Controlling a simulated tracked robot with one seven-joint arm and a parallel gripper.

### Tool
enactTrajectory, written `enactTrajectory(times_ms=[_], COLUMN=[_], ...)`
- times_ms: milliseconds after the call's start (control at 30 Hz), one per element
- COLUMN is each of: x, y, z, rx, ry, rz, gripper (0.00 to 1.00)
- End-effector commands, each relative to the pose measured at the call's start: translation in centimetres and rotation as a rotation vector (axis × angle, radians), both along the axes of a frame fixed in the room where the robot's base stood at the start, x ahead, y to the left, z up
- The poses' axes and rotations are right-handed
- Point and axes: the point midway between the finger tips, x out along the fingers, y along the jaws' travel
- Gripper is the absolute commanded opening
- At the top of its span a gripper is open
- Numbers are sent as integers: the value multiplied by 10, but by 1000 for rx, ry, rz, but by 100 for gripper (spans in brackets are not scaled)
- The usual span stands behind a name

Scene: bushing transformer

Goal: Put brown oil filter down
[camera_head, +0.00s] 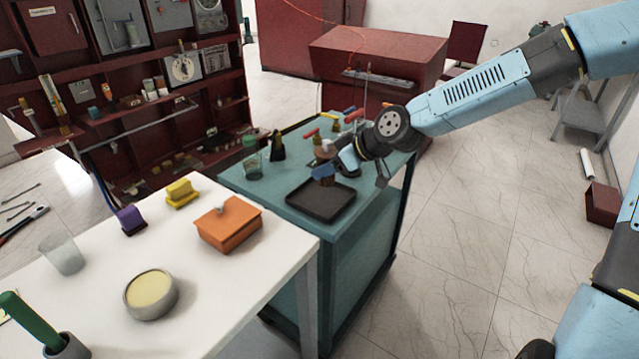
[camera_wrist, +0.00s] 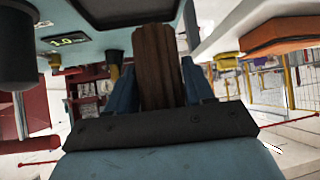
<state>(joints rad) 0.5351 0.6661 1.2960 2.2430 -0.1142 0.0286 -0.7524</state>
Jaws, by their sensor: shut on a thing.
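The brown oil filter (camera_wrist: 156,66) is a ribbed brown piece standing between the two blue fingers in the wrist view. My gripper (camera_wrist: 158,84) is shut on it. In the head view my gripper (camera_head: 325,171) is over the far part of a black tray (camera_head: 335,215) on the teal cabinet top (camera_head: 275,197). The filter is mostly hidden there by the fingers. The tray's dark edge also shows at the top of the wrist view (camera_wrist: 125,20). I cannot tell whether the filter touches the tray.
A glass (camera_head: 252,167) and several small red-handled parts stand on the teal top around my gripper. A white table (camera_head: 205,290) in front holds an orange box (camera_head: 229,228), a yellow block (camera_head: 180,193), a purple block (camera_head: 131,220) and a round dish (camera_head: 151,292).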

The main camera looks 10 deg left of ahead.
Motion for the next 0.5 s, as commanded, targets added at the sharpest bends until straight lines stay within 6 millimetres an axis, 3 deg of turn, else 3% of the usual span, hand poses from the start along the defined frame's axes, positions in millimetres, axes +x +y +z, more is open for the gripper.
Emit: enactTrajectory(times_ms=[233,500], x=[22,33], y=[14,20], z=[-32,-46], rx=[0,0], ry=[1,0], rz=[1,1], gripper=[11,11])
